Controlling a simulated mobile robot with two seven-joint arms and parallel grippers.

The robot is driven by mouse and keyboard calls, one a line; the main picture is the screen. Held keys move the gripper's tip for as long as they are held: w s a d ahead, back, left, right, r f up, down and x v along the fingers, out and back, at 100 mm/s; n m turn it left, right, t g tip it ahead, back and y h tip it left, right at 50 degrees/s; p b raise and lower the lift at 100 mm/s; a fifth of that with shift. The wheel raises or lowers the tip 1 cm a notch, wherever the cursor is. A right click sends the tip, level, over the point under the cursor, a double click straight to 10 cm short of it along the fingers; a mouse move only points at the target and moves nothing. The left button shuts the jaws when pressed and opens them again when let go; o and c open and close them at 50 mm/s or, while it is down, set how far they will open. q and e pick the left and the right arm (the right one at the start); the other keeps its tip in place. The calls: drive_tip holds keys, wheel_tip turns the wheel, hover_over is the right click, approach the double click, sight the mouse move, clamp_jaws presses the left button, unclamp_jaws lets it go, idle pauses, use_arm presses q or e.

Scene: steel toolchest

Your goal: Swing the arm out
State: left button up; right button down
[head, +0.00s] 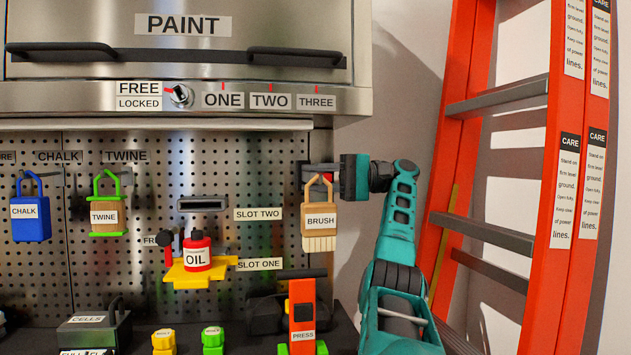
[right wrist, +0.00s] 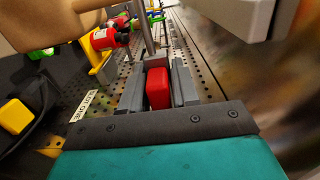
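My right gripper (head: 330,176) reaches in from the right beside the brush (head: 320,242), at the right end of the pegboard. In the right wrist view its two grey fingers (right wrist: 158,88) lie close on both sides of a red block (right wrist: 158,90) and look shut on it. A grey metal bar (right wrist: 148,35) shows just beyond the block. I cannot tell which part is the swinging arm. My left gripper is not in view.
A yellow shelf (head: 188,278) with a red oil bottle (head: 198,252) juts from the pegboard (head: 260,180). The steel cabinet (head: 250,99) overhangs my gripper. An orange ladder (head: 563,130) stands close to the right of my arm. A blue chalk holder (head: 31,227) hangs far left.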

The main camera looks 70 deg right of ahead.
idle(0.3)
drive_tip(key=c, duration=1)
unclamp_jaws()
drive_tip(key=shift+c, duration=0.2)
